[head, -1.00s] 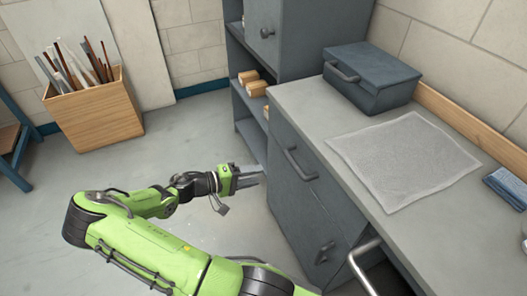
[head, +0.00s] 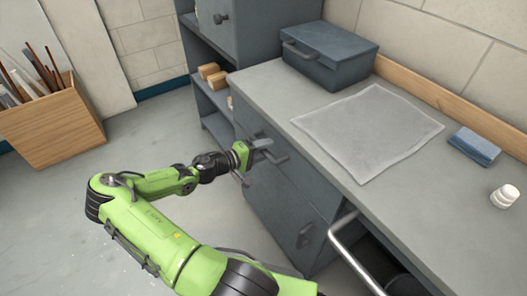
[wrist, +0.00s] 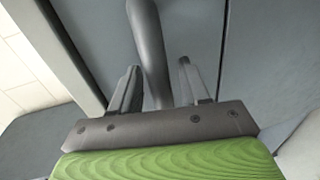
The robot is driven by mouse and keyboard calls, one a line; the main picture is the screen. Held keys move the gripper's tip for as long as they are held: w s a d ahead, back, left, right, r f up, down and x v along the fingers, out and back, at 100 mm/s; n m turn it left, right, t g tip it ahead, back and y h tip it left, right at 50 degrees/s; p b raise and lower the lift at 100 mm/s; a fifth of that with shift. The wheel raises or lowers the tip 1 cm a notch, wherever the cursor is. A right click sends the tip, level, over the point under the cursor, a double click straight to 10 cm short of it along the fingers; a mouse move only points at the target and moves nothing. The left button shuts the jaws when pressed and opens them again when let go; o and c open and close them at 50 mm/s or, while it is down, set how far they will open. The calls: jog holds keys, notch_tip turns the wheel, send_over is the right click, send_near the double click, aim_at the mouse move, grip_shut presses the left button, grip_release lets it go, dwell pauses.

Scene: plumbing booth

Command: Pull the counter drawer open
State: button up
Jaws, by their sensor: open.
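The counter drawer (head: 293,183) is a blue-grey front under the grey worktop and looks shut, flush with the counter. Its dark bar handle (head: 280,159) sticks out from the front. My gripper (head: 262,149) is at this handle, with its fingers pointing at the drawer front. In the wrist view, the handle (wrist: 150,45) runs between the two open fingers of my gripper (wrist: 157,88), with a gap visible on the right side. The drawer front (wrist: 195,30) fills the background there. Contact between the fingers and the handle cannot be made out.
A lower door with a handle (head: 305,236) is below the drawer. A metal rail (head: 352,258) juts out on the right. A blue toolbox (head: 330,53), pale mat (head: 368,132), blue cloth (head: 474,146) and white cylinder (head: 505,196) are on the worktop.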

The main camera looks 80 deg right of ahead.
grip_shut()
dwell(0.3)
jog(key=f+p+v, duration=0.1)
jog(key=f+v, duration=0.1)
jog(key=v, duration=1.1)
jog(key=w+f+p+v, duration=0.1)
jog(key=f+v, duration=0.2)
jog(key=v, duration=0.9)
jog(key=shift+w+a+f, duration=0.15)
jog(key=shift+w+a, duration=0.05)
jog(key=shift+a, duration=0.45)
grip_release()
